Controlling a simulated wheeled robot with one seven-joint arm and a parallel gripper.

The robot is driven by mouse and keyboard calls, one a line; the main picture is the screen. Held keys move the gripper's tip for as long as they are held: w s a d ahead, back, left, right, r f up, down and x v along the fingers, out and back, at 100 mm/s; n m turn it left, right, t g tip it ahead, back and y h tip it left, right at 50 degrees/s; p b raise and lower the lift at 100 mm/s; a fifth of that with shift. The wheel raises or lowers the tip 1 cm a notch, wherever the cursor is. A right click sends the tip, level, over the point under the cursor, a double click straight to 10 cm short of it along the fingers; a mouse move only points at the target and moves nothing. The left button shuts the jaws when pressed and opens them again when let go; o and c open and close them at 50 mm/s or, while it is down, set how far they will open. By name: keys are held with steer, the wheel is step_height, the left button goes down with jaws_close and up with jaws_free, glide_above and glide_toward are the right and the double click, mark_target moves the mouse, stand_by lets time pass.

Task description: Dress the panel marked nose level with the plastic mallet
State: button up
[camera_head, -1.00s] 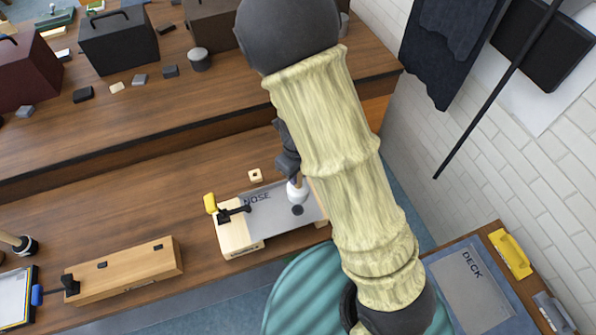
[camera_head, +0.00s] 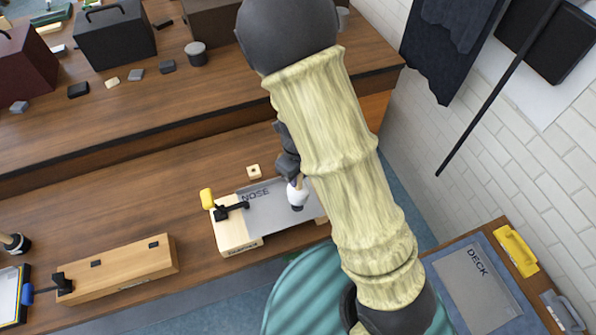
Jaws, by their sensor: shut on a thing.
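The grey panel marked NOSE (camera_head: 263,208) lies on a pale wooden block (camera_head: 232,236) near the bench's front edge. A black toggle clamp with a yellow handle (camera_head: 208,199) sits over its left end. My gripper (camera_head: 288,166) is shut on the mallet, partly hidden behind my arm. The mallet's white head (camera_head: 298,191) is low over the panel's right part, with a dark end or spot just below it. I cannot tell whether it touches the panel. The panel's right end is partly hidden by my arm.
A small pale block with a hole (camera_head: 253,171) lies behind the panel. A longer wooden block (camera_head: 125,270) is to the left. A panel marked DECK (camera_head: 475,285) lies on a side table. A teal rounded object (camera_head: 300,290) stands in front. Dark cases (camera_head: 115,40) stand on the raised shelf.

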mark_target(297, 189)
steer(key=f+b, duration=0.2)
steer(key=f, duration=0.1)
steer(key=f+b, duration=0.2)
steer(key=f, duration=0.1)
steer(key=shift+s+a+f, duration=0.1)
steer(key=shift+s+f, duration=0.1)
steer(key=shift+f, duration=0.2)
steer(key=shift+r+p, duration=0.45)
steer(key=shift+r, duration=0.05)
jaws_close()
step_height(297, 189, up, 9)
steer(key=p, duration=0.9)
steer(key=shift+w+f, duration=0.15)
steer(key=shift+f, duration=0.15)
steer(key=s+d+r+b, duration=0.2)
steer(key=s+b, duration=0.2)
steer(key=s, duration=0.4)
steer(key=shift+s+d, duration=0.25)
steer(key=shift+s, duration=0.05)
